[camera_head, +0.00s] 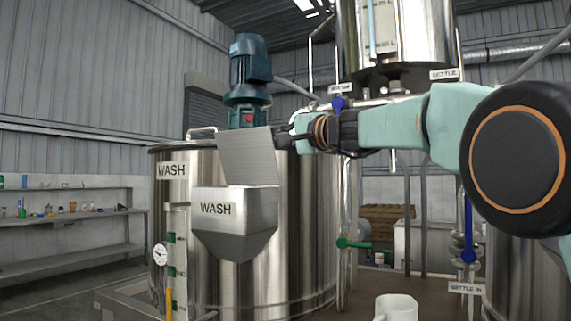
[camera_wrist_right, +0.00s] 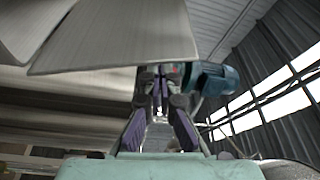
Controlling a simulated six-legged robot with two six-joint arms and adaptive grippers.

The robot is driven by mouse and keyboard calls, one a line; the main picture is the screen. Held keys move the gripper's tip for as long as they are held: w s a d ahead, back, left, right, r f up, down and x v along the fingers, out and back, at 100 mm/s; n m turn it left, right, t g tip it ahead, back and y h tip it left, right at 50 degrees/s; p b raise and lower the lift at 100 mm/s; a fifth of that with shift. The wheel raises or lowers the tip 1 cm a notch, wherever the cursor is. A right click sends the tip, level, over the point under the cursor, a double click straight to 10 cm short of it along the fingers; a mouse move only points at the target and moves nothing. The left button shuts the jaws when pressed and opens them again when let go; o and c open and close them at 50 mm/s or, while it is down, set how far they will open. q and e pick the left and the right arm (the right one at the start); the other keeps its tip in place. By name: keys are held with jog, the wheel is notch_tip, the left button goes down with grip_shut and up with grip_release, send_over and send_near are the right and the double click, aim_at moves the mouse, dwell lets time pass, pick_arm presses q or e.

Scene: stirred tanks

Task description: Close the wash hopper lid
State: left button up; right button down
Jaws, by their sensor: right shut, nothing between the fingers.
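The wash hopper (camera_head: 236,222) is a steel box with a sloped bottom on the front of the tank, labelled WASH. Its lid (camera_head: 247,156) is a flat grey plate that stands up, tilted back, above the hopper, so it is open. My right gripper (camera_head: 281,139) is at the lid's upper right edge, its tips partly hidden there. In the right wrist view the gripper (camera_wrist_right: 160,80) is shut and empty, close under a grey plate that looks like the lid (camera_wrist_right: 120,40). I cannot tell whether they touch. My left gripper is not in view.
The steel wash tank (camera_head: 310,220) stands behind the hopper, with a blue-green motor (camera_head: 250,70) on top. A green valve handle (camera_head: 352,243) and a blue one (camera_head: 468,230) are at the right. Shelves (camera_head: 70,225) line the left wall.

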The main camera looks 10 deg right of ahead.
aim_at(252, 137)
jog(key=shift+s+a+f+n+y+b, duration=0.3)
jog(key=shift+s+a+n+b, duration=0.5)
jog(key=shift+b, duration=1.05)
jog(key=shift+s+a+f+n+y+b, duration=0.15)
jog(key=shift+s+a+n+y+b, duration=0.35)
jog(key=shift+n+b, duration=0.95)
jog(key=shift+s+a+f+n+y+b, duration=0.25)
jog(key=shift+s+a+n+b, duration=0.45)
jog(key=shift+b, duration=1.5)
jog(key=s+a+f+n+b, duration=0.2)
jog(key=s+f+b, duration=0.2)
jog(key=b, duration=0.5)
jog(key=shift+s+a+f+n+y+b, duration=0.25)
jog(key=shift+a+f+n+y+b, duration=0.1)
jog(key=shift+f+y, duration=0.15)
jog(key=shift+f, duration=0.15)
jog(key=shift+f, duration=0.15)
